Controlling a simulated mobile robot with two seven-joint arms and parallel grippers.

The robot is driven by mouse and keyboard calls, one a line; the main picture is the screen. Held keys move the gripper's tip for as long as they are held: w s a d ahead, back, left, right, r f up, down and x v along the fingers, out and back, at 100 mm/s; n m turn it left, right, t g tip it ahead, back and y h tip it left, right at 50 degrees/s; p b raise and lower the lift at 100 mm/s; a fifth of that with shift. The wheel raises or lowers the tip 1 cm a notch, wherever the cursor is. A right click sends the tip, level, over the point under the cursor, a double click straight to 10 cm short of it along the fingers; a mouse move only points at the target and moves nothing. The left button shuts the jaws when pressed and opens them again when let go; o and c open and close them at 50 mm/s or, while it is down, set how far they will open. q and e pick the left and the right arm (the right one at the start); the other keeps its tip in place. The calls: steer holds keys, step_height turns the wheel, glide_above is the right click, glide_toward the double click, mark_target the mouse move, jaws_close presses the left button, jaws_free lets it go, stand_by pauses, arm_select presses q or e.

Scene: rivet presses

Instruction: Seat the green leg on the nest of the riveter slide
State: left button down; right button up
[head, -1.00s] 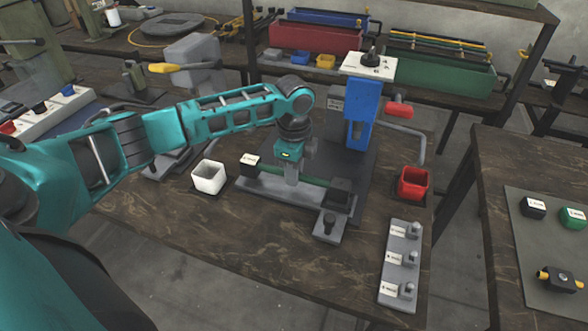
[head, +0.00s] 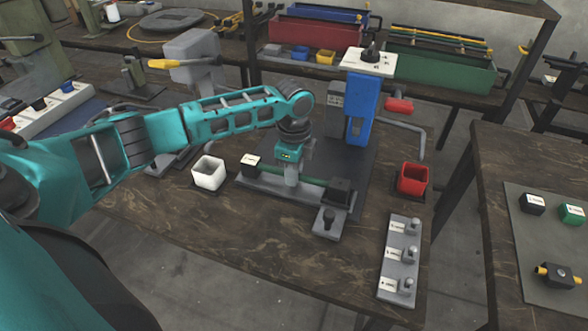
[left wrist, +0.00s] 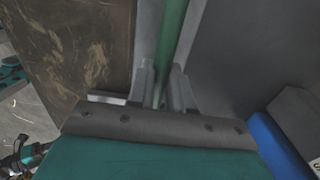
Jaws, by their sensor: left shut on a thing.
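The green leg (head: 312,181) is a thin green bar lying along the grey riveter slide (head: 275,192), between a white-topped block (head: 250,166) and a dark block (head: 341,190). My left gripper (head: 291,180) points down over the slide and is shut on the leg. In the left wrist view the leg (left wrist: 172,40) runs between the two fingers (left wrist: 163,90). Whether the leg touches the nest fully is hidden by the gripper and the blocks. My right gripper is not in view.
The blue riveter press (head: 361,105) stands just behind the slide. A white bin (head: 208,172) is left of the slide and a red bin (head: 412,180) is right. A grey plate with knobs (head: 400,262) lies front right. The table front is clear.

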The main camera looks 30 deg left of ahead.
arm_select(q)
steer(key=c, duration=1)
jaws_free()
steer(key=shift+o, duration=0.2)
step_height(320, 180, up, 13)
steer(key=shift+p, duration=0.45)
